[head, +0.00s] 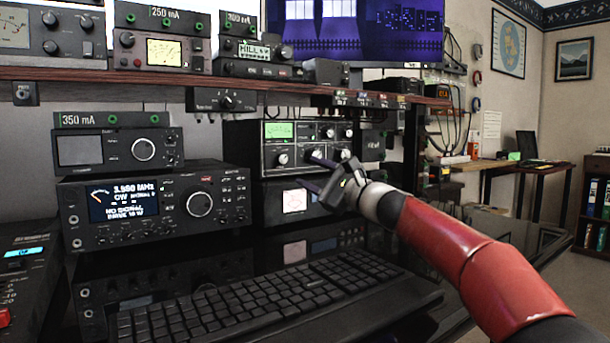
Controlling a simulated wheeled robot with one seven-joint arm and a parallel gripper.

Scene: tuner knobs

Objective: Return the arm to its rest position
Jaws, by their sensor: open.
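My gripper (312,172) is open and empty, held in front of the tuner (302,146), with its fingers pointing left. The tuner is a dark box with a green-lit meter and several knobs. One finger is close to the tuner's lower knobs; I cannot tell whether it touches one. My red and white arm reaches in from the lower right. My gripper hides part of the tuner's lower right and part of the unit below it, which has a small white screen (294,200).
A black keyboard (262,300) lies on the glossy black desk (190,268) below my gripper. A transceiver (155,205) stands to the left. A shelf (180,76) with several meters runs above. A second desk (512,166) stands at the far right. The air above the keyboard is open.

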